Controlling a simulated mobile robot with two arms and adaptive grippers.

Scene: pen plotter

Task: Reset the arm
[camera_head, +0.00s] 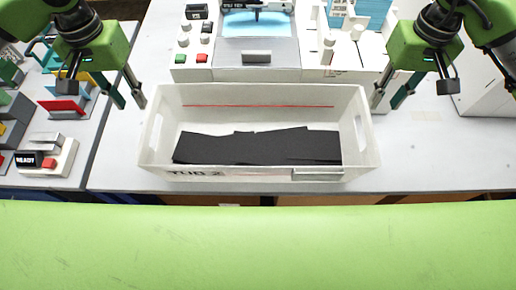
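My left gripper (130,103) is at the upper left, with its two fingers apart and nothing between them. It hangs just left of the white tub (230,177). My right gripper (387,103) is at the upper right, also with its fingers apart and empty, just right of the tub. Neither gripper appears to touch the tub, though the exact gap is hard to judge. The tub stands on the white table and has a handle hole at each end. Dark flat pieces (255,147) lie in it.
A plotter-like machine (257,57) with red and green buttons stands behind the tub. At the left is a grey surface with coloured bins (62,105) and a small box reading "READY" (43,160). The white table (430,150) is clear right of the tub.

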